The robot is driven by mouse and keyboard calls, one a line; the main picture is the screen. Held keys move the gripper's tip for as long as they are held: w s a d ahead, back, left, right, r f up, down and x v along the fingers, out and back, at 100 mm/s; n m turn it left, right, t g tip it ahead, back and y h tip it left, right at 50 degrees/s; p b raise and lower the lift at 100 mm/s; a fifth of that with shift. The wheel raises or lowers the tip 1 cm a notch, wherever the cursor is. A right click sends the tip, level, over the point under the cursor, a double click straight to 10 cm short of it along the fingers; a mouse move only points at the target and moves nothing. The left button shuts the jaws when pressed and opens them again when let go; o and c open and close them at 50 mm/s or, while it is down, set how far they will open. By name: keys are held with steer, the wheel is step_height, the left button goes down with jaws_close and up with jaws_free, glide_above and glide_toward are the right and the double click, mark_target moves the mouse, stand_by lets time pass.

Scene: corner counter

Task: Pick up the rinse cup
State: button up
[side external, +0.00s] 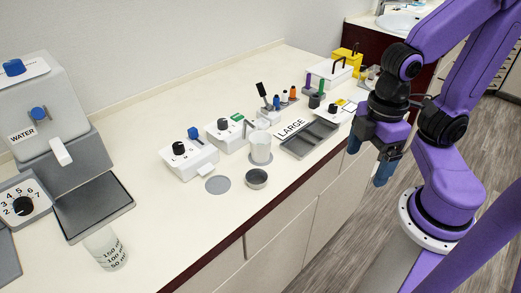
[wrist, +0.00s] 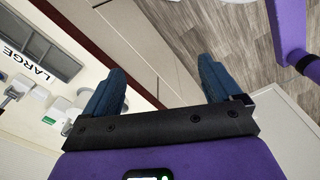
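A whitish translucent cup (side external: 260,147) stands upright on a grey disc near the middle of the counter in the side view; it looks like the rinse cup, though no label on it is readable. A clear beaker with volume marks (side external: 106,249) stands at the front left. My gripper (side external: 369,161) is off the counter's front edge, to the right of the cup and well apart from it. In the wrist view my gripper (wrist: 159,84) has its two blue fingers wide apart with nothing between them. I cannot pick out the cup clearly in the wrist view.
A small dark bowl (side external: 256,180) and a bare grey disc (side external: 217,185) lie near the cup. White knobbed boxes (side external: 188,161) stand behind. A divided tray labelled LARGE (side external: 309,139) is to the right, the water dispenser (side external: 55,115) at left. Counter between dispenser and boxes is clear.

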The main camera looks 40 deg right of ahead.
steer(key=shift+f, duration=0.1)
steer(key=n+t+h, duration=0.3)
steer(key=n+t, duration=1.1)
steer(key=n, duration=0.7)
glide_toward(255, 136)
steer(key=shift+x, duration=4.45)
